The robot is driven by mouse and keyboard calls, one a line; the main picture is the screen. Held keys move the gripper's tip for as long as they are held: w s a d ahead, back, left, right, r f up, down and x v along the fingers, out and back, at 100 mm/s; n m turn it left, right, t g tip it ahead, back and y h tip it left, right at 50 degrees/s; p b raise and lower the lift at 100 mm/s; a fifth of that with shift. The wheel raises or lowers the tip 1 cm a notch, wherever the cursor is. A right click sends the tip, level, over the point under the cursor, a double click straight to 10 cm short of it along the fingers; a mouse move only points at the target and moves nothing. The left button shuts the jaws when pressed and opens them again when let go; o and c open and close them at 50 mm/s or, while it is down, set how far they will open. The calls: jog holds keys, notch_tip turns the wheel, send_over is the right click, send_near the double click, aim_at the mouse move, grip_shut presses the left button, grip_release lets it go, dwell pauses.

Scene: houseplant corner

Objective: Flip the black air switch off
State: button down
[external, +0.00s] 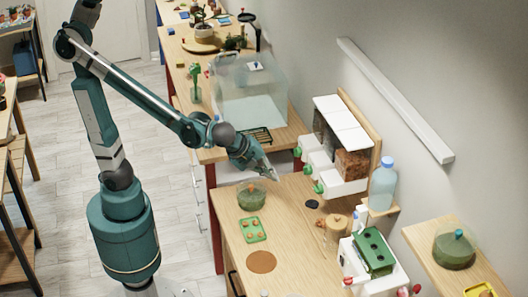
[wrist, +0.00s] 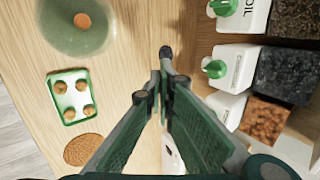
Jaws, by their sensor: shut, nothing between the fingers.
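I cannot make out for certain which part is the black air switch. A green box (external: 373,252) with small dark marks on top sits on a white unit at the front right in the external view; its details are too small to read. A flat black disc (external: 312,204) lies on the bench. My gripper (external: 273,176) is shut and empty, above the bench near the white dispensers and apart from the green box. In the wrist view its fingers (wrist: 166,75) meet at the centre; a small dark round shape (wrist: 166,51) shows at their tips.
White dispensers with green knobs (external: 322,165) stand right of my gripper; a blue-capped bottle (external: 383,187) is beside them. A green dish (external: 251,196), green tray (external: 253,230) and brown coaster (external: 261,262) lie on the bench. A clear tank (external: 250,95) stands behind.

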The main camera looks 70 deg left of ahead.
aim_at(343, 264)
jog(key=d+f+m+t+p, duration=0.1)
jog(key=d+m, duration=0.5)
jog(key=d, duration=0.6)
jog(key=s+d+f+m+t+p, duration=0.1)
jog(key=d+f+m, duration=0.3)
jog(key=d, duration=0.8)
jog(key=d+f+m+t+p, duration=0.1)
jog(key=d+f+m+p, duration=0.1)
jog(key=d+m, duration=0.5)
jog(key=shift+s+d+f+m+h, duration=0.4)
jog(key=shift+d+f, duration=0.1)
jog(key=shift+d, duration=2.3)
jog(key=b+x, duration=0.1)
jog(key=x, duration=0.9)
jog(key=shift+w+f, duration=0.1)
jog(key=w, duration=0.2)
jog(key=shift+w+r, duration=0.25)
jog(key=shift+w, duration=0.15)
jog(key=shift+w+r+b, duration=0.1)
jog(key=shift+w+b, duration=0.2)
jog(key=shift+w, duration=0.2)
